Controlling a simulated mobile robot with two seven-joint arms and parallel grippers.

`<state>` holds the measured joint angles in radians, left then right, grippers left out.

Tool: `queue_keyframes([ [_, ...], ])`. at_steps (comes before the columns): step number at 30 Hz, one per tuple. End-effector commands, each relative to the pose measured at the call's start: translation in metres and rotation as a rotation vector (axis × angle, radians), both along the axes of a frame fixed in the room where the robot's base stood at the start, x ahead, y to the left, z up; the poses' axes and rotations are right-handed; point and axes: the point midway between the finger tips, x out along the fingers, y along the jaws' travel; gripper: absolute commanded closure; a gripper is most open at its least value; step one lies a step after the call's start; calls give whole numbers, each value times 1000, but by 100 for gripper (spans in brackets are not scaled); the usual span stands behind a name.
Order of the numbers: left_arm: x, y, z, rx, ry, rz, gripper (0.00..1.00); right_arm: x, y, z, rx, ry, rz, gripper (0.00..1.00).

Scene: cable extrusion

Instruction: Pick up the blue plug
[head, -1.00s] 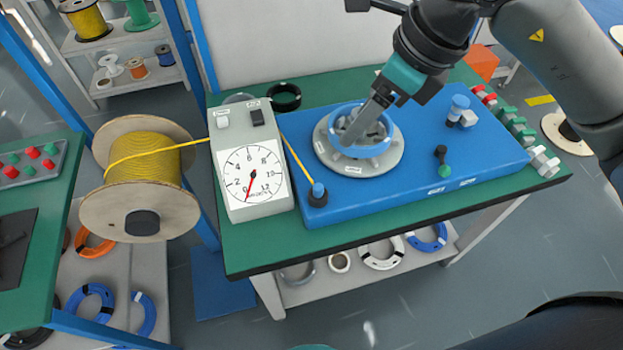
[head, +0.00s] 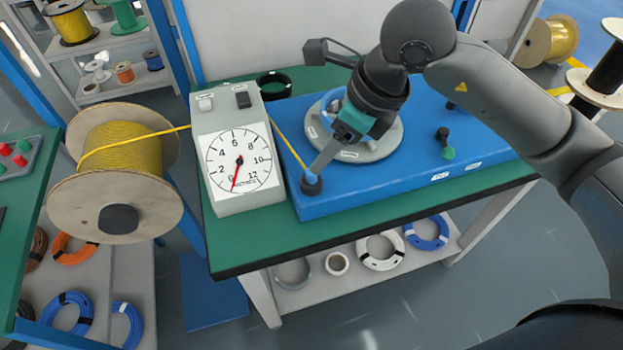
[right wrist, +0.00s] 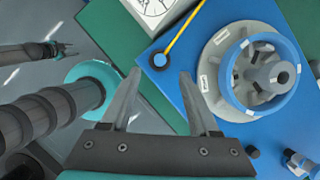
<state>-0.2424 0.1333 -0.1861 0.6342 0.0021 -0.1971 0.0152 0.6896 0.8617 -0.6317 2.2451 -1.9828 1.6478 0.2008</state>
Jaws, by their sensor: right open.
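The blue plug (head: 312,178) stands in a black round base at the front left corner of the blue board, with the end of the yellow cable beside it. It also shows in the right wrist view (right wrist: 160,60). My right gripper (head: 317,168) is open and points down at the plug. In the right wrist view, its two fingertips (right wrist: 160,76) lie on either side of the plug's line, with the plug just past them. I cannot tell whether they touch it. What looks like my left gripper (right wrist: 62,49) shows small at the upper left there.
A grey gauge box (head: 239,165) stands left of the plug, and the yellow cable (head: 285,142) runs between them. A grey round fixture with a blue ring (right wrist: 240,105) sits to the right. A yellow spool (head: 125,150) is left.

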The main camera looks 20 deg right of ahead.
Motion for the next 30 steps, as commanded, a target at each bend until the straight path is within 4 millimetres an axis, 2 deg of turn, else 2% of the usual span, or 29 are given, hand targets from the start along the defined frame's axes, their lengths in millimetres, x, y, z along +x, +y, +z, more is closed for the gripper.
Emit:
queue_keyframes([
  [1, 5, 2, -3, 3, -8, 0, 53, 2, 2, -9, 2, 3, -1, 38],
  [8, 12, 8, -4, 9, -20, 2, 53, 6, 7, -23, 1, 0, 0, 38],
  [11, 15, 8, -6, 11, -22, 2, 53, 9, 10, -35, 1, 3, 0, 38],
  [13, 22, 7, -6, 10, -26, 3, 53, 12, 15, -48, 2, 5, 0, 38],
  [18, 29, -2, -5, 2, -23, 2, 53, 17, 19, -62, 2, 2, 0, 38],
  [28, 32, -5, -3, -1, -21, 3, 53, 19, 20, -66, 0, 0, 0, 38],
  [30, 32, -5, -3, -2, -20, 2, 53, 19, 20, -66, 0, 0, 0, 45],
])
